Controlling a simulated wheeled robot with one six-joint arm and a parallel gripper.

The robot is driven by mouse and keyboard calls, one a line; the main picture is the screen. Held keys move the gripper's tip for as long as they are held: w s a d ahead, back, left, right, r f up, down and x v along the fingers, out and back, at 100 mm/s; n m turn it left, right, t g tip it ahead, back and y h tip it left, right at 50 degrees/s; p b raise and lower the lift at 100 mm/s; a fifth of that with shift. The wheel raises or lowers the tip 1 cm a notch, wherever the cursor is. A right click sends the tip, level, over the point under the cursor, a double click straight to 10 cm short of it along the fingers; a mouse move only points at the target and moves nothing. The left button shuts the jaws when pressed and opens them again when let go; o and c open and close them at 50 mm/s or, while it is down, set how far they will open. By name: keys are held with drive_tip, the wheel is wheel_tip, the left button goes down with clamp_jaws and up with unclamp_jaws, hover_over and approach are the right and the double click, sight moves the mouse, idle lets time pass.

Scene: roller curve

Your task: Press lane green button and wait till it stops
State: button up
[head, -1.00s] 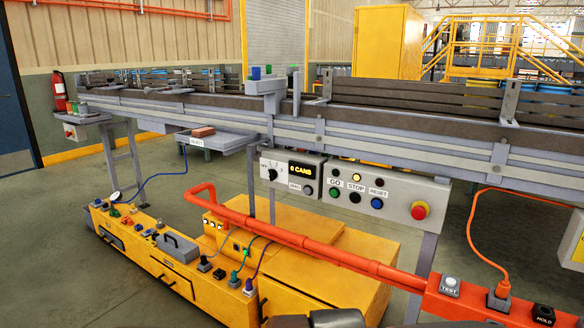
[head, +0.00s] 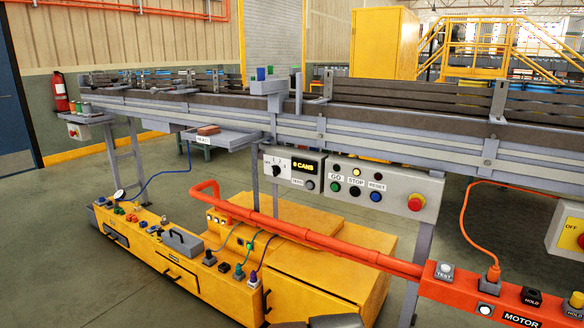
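A grey control panel (head: 395,190) hangs under the conveyor (head: 420,125) in the head view. Its green GO button (head: 335,187) sits at the left, beside a black STOP button (head: 355,191) and a blue RESET button (head: 376,197). An amber lamp (head: 356,172) above STOP is lit; the lamps beside it look dark. A counter box (head: 292,170) to the left has a selector knob and a yellow display reading CANS; its digit is hard to read. My gripper is not in view. A dark grey shape at the bottom edge may be part of my arm.
A red emergency button (head: 415,203) is at the panel's right end. An orange pipe (head: 330,245) runs below the panel to an orange MOTOR box (head: 465,300). A yellow machine (head: 310,280) with several switches stands in front. A tray (head: 222,138) holds a brick-coloured block.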

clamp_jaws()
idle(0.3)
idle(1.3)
